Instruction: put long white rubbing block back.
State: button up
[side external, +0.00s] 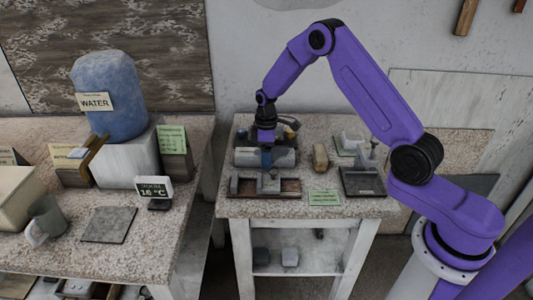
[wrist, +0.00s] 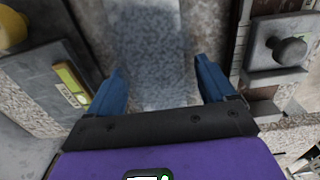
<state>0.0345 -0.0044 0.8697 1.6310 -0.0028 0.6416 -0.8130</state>
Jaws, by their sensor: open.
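A long pale grey-white block (wrist: 150,45), which looks like the long white rubbing block, runs up the wrist view between my fingers. My gripper (wrist: 162,78) is open, with one blue finger on each side of it. I cannot tell whether either finger touches it. In the side view my gripper (side external: 267,158) points down over the small stone-topped stand, at a long grey piece (side external: 284,158) that it partly covers. A brown divided rack (side external: 291,187) lies in front of it, with a pale piece in its middle.
A tan block (side external: 320,157) stands right of my gripper. A dark tray (side external: 362,183) and a green label card (side external: 324,197) are at the front right. A grey knobbed piece (wrist: 289,50) shows at the right of the wrist view. A yellow item (wrist: 12,30) is at its upper left.

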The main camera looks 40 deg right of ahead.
jog(key=shift+r, duration=0.1)
notch_tip(320, 180, up, 11)
jog(key=s+a+r+n, duration=0.1)
jog(key=s+a+r, duration=0.4)
jog(key=s+a, duration=0.3)
jog(key=s+r+n, duration=0.2)
jog(key=s, duration=2.9)
jog(key=shift+d+n, duration=0.3)
jog(key=shift+d, duration=0.15)
